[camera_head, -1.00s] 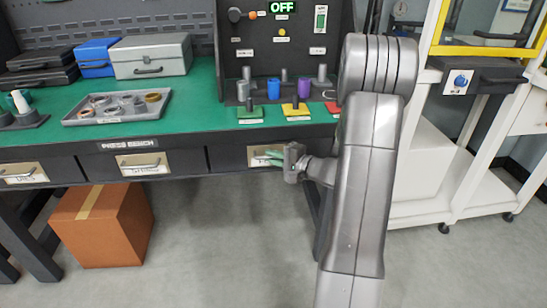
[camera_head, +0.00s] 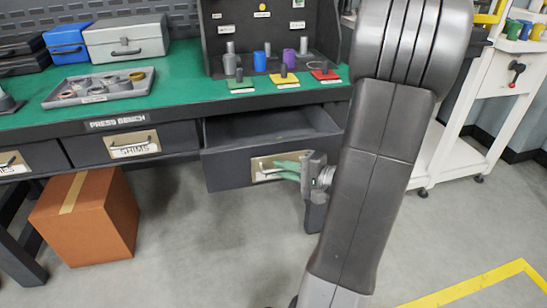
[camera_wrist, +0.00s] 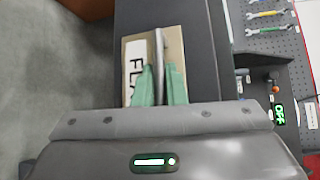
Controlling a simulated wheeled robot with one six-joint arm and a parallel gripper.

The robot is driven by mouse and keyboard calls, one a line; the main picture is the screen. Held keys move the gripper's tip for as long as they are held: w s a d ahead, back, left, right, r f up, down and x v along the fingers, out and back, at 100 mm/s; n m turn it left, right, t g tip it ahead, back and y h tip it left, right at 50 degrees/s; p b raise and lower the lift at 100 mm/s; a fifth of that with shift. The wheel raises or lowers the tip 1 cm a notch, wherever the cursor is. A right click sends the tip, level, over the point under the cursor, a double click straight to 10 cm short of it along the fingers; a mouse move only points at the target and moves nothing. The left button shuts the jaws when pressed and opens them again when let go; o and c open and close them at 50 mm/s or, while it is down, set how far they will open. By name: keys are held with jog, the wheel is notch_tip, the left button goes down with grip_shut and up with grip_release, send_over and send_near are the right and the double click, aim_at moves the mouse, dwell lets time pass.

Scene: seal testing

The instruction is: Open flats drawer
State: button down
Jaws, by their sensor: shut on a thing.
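The flats drawer (camera_head: 226,174) is the right-hand drawer under the press bench. It is pulled well out, and its inside shows empty where I can see it. Its front has a beige plate with a label, partly covered by my gripper; in the wrist view the label (camera_wrist: 134,66) reads "FLA". My gripper (camera_head: 280,170) has green fingers and is shut on the drawer's bar handle. In the wrist view the handle (camera_wrist: 159,48) passes between the two green fingertips.
The shims drawer (camera_head: 132,145) to the left is shut. A cardboard box (camera_head: 85,225) stands on the floor below it. The green bench top (camera_head: 185,85) holds a grey tray (camera_head: 60,98) of rings and several coloured pads. Floor in front is clear.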

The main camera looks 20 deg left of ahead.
jog(key=s+d+b, duration=0.1)
jog(key=s+d, duration=0.5)
jog(key=s, duration=0.3)
jog(key=shift+s, duration=0.3)
jog(key=c, duration=1.8)
grip_release()
jog(key=shift+o, duration=0.2)
jog(key=p+v, duration=0.3)
jog(key=v, duration=1)
jog(key=shift+d, duration=0.35)
jog(key=b+x, duration=0.3)
jog(key=x, duration=1)
jog(key=shift+a, duration=0.4)
